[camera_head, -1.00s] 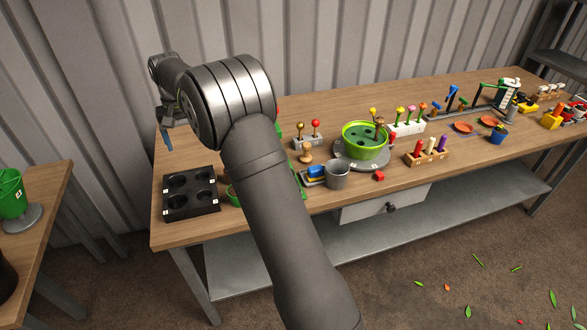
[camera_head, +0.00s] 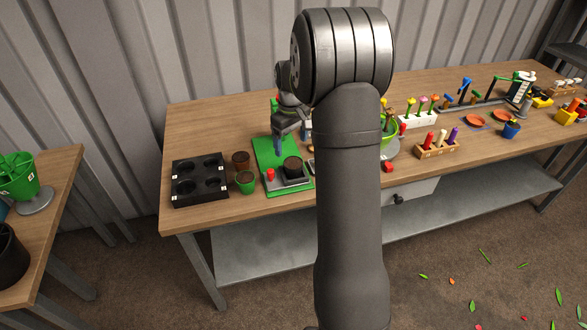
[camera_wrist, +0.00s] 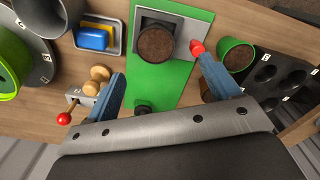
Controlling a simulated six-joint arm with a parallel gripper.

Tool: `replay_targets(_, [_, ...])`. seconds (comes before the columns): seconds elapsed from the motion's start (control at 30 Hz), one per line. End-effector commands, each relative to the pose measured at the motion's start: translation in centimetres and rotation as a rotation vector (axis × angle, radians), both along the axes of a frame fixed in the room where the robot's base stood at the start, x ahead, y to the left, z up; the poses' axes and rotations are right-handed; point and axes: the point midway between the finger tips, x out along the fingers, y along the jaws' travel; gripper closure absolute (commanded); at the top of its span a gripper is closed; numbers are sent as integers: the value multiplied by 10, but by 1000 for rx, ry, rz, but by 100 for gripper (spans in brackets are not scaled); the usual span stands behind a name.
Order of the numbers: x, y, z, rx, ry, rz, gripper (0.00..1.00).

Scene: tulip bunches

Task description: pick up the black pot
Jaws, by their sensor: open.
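A small black pot (camera_head: 293,166) filled with brown soil stands upright on a grey square plate on the green mat. In the wrist view the soil-filled black pot (camera_wrist: 155,43) shows from above, on the same plate. My gripper (camera_head: 290,145) is above the mat, just behind the pot in the head view. In the wrist view my gripper (camera_wrist: 162,70) is open, with one blue finger to either side and nothing between the tips. The pot lies ahead of the gap between the fingers, apart from them.
A red knob (camera_wrist: 197,48) is beside the plate, close to my right fingertip. A green pot (camera_head: 245,182), a brown pot (camera_head: 240,160) and a black tray with holes (camera_head: 200,182) stand left. A blue-and-yellow item (camera_wrist: 93,37) lies in a dish across the mat.

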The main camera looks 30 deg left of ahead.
Motion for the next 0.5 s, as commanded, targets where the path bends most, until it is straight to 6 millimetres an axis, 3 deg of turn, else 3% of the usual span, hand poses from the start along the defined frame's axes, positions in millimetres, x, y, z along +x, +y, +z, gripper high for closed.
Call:
replay_targets(0.2, [0,0,-37,-1,0,-1,19])
replay_targets(0.5, [2,-1,-55,-1,0,-2,19])
